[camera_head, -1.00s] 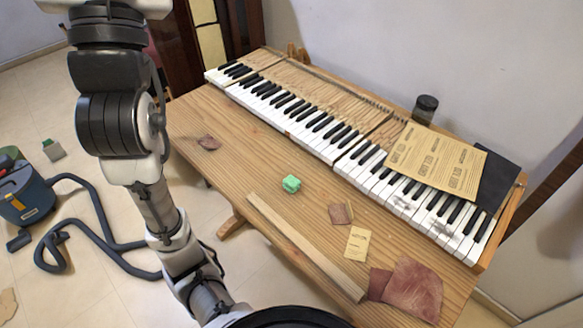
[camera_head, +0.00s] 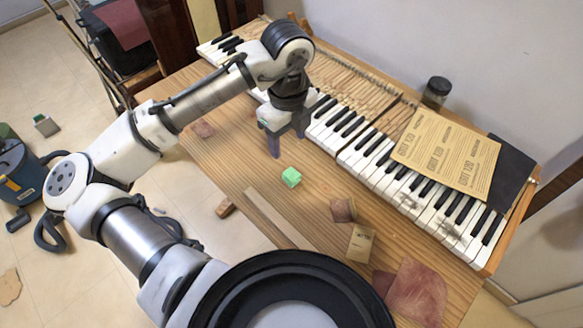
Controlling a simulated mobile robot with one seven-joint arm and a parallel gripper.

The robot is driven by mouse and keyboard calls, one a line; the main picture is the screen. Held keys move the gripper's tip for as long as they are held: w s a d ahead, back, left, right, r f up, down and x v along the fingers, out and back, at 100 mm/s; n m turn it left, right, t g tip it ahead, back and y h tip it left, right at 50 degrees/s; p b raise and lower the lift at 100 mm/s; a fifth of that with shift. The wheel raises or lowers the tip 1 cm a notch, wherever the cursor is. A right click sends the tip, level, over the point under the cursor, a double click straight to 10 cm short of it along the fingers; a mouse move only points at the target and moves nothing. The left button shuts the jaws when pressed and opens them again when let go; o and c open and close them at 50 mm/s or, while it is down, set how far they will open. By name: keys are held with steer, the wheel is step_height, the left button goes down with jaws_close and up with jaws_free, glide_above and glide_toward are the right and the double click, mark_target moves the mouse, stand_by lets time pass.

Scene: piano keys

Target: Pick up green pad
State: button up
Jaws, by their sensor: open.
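The green pad (camera_head: 291,177) is a small bright green block on the wooden table (camera_head: 225,160), in front of the piano keys. My gripper (camera_head: 286,143) points down over the table, just behind the pad and slightly to its left in the picture. Its fingers are apart and hold nothing. The gripper and the pad appear separate, with the pad fully visible. The exact height of the fingertips above the table is hard to tell.
Piano keys (camera_head: 375,165) run along the back of the table, partly hidden by my arm. A wooden strip (camera_head: 275,218), a small card (camera_head: 361,243) and reddish cloth (camera_head: 417,290) lie nearer the front.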

glide_above(292, 174)
steer(key=f, duration=0.7)
steer(key=shift+s+a+p, duration=0.1)
steer(key=shift+a+p, duration=0.25)
steer(key=shift+d+f+p, duration=0.15)
steer(key=shift+f+p, duration=0.3)
steer(key=shift+f, duration=0.95)
steer(key=shift+d+f+p, duration=0.15)
steer(key=shift+f+p, duration=0.25)
steer(key=shift+f, duration=0.95)
steer(key=c, duration=1.1)
steer(key=shift+r, duration=0.1)
step_height(292, 174, up, 20)
steer(key=shift+f+b, duration=0.1)
steer(key=shift+b, duration=1.1)
